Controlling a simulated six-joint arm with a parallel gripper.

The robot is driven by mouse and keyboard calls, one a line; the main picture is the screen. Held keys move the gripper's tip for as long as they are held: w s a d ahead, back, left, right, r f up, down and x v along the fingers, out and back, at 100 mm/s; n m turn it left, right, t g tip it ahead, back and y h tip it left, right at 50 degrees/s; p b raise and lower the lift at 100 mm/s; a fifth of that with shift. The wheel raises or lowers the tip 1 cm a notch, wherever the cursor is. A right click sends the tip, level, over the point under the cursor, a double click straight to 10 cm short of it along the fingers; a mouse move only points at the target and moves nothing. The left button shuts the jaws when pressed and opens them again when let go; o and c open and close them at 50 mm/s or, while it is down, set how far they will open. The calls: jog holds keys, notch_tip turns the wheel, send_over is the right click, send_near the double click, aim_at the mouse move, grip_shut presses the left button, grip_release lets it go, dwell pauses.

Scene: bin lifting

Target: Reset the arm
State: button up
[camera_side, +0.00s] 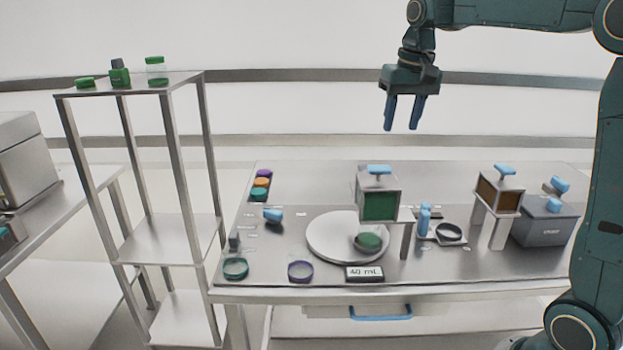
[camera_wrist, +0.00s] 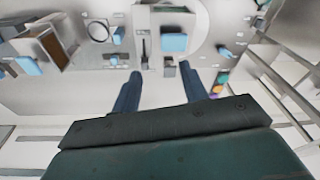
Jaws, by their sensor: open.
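My gripper (camera_side: 403,113) hangs high above the back of the table, fingers pointing down. Its two blue fingers are apart with nothing between them. In the wrist view my gripper (camera_wrist: 165,92) shows its fingers spread, with the table beyond. Below it on the table (camera_side: 300,282), a bin with a green front (camera_side: 379,205) and a blue top handle stands raised over a round white plate (camera_side: 322,238). A second bin with a brown front (camera_side: 499,195) stands on supports to the right. My gripper touches none of these.
A grey box (camera_side: 545,226) with blue handles stands at the table's right. Coloured caps (camera_side: 262,182) and rings (camera_side: 301,271) lie on the left. A metal shelf (camera_side: 130,84) with green-capped containers stands further left. The air around my gripper is clear.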

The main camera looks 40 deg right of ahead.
jog(key=s+a+f+n+t, duration=0.2)
jog(key=s+a+f+n, duration=0.1)
jog(key=s+a, duration=0.4)
jog(key=s+a+f+n+t, duration=0.1)
jog(key=s+a+f+n, duration=0.2)
jog(key=s, duration=1.1)
jog(key=a+f, duration=0.1)
jog(key=a, duration=0.2)
jog(key=shift+s+a+f+t+y, duration=0.3)
jog(key=shift+a+f+t, duration=0.05)
jog(key=shift+f+t, duration=0.05)
